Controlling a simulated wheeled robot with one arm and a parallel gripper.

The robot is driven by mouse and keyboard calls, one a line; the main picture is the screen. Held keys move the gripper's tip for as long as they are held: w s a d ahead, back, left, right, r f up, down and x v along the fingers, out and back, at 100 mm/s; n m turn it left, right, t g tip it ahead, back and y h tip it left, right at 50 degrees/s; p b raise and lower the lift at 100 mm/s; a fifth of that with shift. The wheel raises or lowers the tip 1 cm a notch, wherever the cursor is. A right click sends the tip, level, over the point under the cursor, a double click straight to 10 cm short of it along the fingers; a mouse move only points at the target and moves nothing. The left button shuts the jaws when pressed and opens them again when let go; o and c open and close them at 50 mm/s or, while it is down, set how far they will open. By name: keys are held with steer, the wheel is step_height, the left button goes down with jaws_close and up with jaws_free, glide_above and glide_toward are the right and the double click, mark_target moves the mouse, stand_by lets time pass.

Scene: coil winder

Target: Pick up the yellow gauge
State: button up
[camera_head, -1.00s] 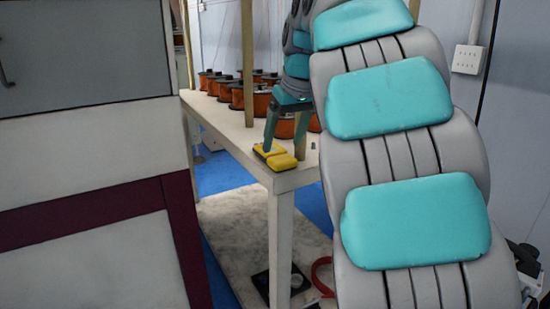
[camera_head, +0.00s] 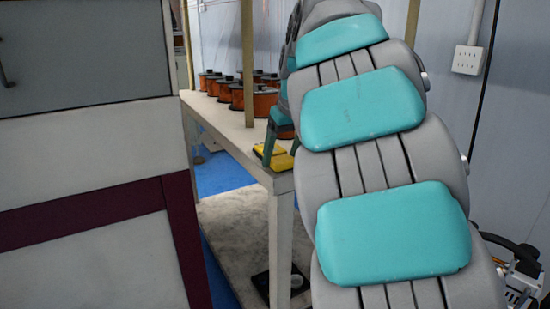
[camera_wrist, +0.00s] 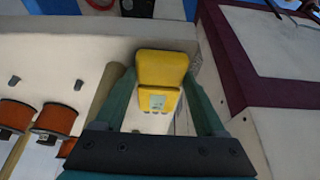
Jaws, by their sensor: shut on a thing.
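The yellow gauge (camera_head: 273,155) is at the near corner of the pale table (camera_head: 225,125) in the head view, partly hidden by my arm. In the wrist view the gauge (camera_wrist: 160,70) shows two yellow parts, with a small pale display on the nearer one. My gripper (camera_wrist: 160,82) has its green fingers on both sides of the gauge and is shut on it. In the head view my gripper (camera_head: 280,150) is low at the table corner, mostly behind my arm. I cannot tell whether the gauge touches the tabletop.
Several orange wire spools (camera_head: 237,96) stand farther back on the table. A wooden post (camera_head: 248,65) rises from it. A white and maroon cabinet (camera_head: 90,200) fills the left. A black item (camera_head: 263,283) lies under the table.

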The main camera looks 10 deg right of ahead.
mark_target(278, 156)
jaws_close()
steer(key=shift+r, duration=0.2)
steer(key=shift+r, duration=1.5)
steer(key=shift+s, duration=0.2)
steer(key=s+a+r+b, duration=0.1)
steer(key=s, duration=1.4)
steer(key=shift+s+r, duration=0.3)
